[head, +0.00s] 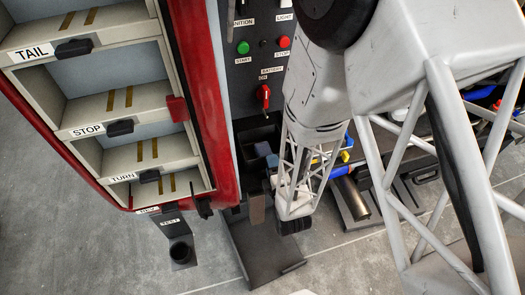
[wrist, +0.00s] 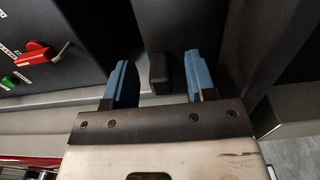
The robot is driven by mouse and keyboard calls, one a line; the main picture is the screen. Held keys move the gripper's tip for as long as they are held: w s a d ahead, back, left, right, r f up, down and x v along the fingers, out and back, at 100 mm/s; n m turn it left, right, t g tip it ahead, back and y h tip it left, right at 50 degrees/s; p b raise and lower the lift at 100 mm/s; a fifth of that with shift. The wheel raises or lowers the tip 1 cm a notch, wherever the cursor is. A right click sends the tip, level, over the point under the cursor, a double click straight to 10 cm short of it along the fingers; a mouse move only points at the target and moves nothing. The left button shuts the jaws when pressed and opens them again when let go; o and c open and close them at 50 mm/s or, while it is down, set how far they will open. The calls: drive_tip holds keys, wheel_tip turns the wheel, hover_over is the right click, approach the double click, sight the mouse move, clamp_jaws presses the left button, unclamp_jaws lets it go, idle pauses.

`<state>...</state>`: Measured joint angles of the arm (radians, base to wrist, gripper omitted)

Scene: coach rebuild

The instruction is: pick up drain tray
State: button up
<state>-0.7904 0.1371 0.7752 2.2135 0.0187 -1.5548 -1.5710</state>
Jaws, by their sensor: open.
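My gripper (wrist: 160,82) is open in the wrist view, with its two blue fingers apart. A small dark upright block (wrist: 159,71) shows between the fingers, with a gap on each side. I cannot tell whether it is a handle of the drain tray. In the head view my gripper (head: 267,155) is below the switch panel, at a black open-topped box (head: 246,146), partly hidden by my arm. This box may be the drain tray, but no label shows that.
The switch panel (head: 243,85) with a red battery knob (head: 264,96) stands above. A red-framed rack (head: 205,90) with labelled shelves is on the left. A dark stand base (head: 258,250) is on the grey floor. A blue bin (head: 339,170) is right of my arm.

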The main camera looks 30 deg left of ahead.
drive_tip(key=shift+a, duration=0.1)
idle(0.5)
clamp_jaws()
drive_tip(key=shift+w, duration=0.1)
drive_tip(key=shift+r, duration=0.25)
drive_tip(key=shift+r, duration=1.45)
drive_tip(key=r+v, duration=0.1)
drive_tip(key=v, duration=1.5)
drive_tip(key=shift+r, duration=0.35)
